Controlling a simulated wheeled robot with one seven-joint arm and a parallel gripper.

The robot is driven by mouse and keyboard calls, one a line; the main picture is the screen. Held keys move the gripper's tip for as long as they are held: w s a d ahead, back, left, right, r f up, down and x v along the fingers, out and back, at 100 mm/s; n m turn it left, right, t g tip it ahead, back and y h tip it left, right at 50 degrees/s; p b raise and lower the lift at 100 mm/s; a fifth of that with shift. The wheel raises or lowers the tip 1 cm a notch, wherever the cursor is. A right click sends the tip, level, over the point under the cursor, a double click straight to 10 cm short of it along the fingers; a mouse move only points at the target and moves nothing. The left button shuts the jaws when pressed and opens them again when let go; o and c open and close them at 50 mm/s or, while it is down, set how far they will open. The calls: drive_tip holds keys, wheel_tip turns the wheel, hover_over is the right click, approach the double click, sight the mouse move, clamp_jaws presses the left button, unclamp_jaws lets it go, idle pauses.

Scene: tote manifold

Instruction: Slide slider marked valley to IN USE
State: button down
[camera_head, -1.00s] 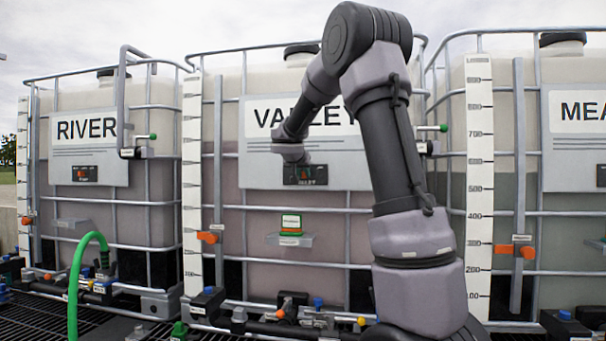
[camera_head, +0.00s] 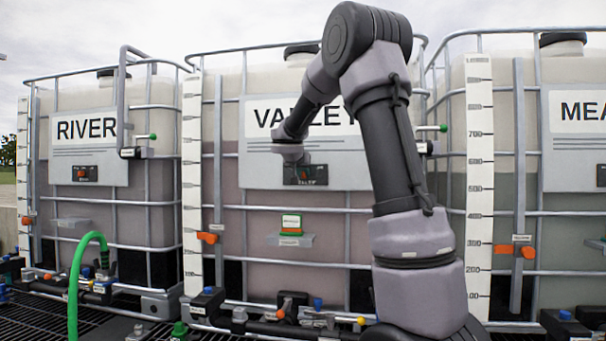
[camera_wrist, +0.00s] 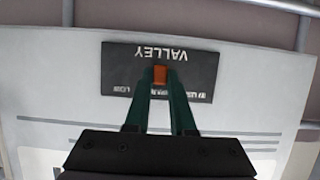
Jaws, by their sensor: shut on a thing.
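The valley slider is a small orange knob (camera_wrist: 160,75) on a dark panel (camera_wrist: 117,66) marked VALLEY, which appears upside down in the wrist view. My gripper (camera_wrist: 160,83) has its two green fingers closed on either side of the knob. The knob sits near the middle of the panel's width. Small white words on the panel flank the fingers, partly hidden and too blurred to read surely. In the head view the panel (camera_head: 320,174) is on the lower part of the VALLEY sign (camera_head: 258,165), with my wrist just above and left of it.
The VALLEY tank stands between the RIVER tank (camera_head: 70,215) and another tank at right. A RIVER panel (camera_head: 84,173) carries a similar orange knob. Metal cage bars (camera_head: 300,209) cross the tank front.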

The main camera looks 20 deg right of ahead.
sight(287, 172)
drive_tip(key=w+a, duration=0.2)
drive_tip(key=a, duration=0.1)
drive_tip(key=w+a, duration=0.1)
drive_tip(key=shift+a, duration=0.4)
drive_tip(key=c, duration=0.8)
unclamp_jaws()
drive_tip(key=shift+w+a, duration=0.1)
drive_tip(key=shift+a, duration=0.05)
drive_tip(key=shift+o, duration=0.2)
drive_tip(key=v, duration=1)
drive_tip(key=shift+s+a, duration=0.15)
drive_tip(key=shift+s, duration=0.2)
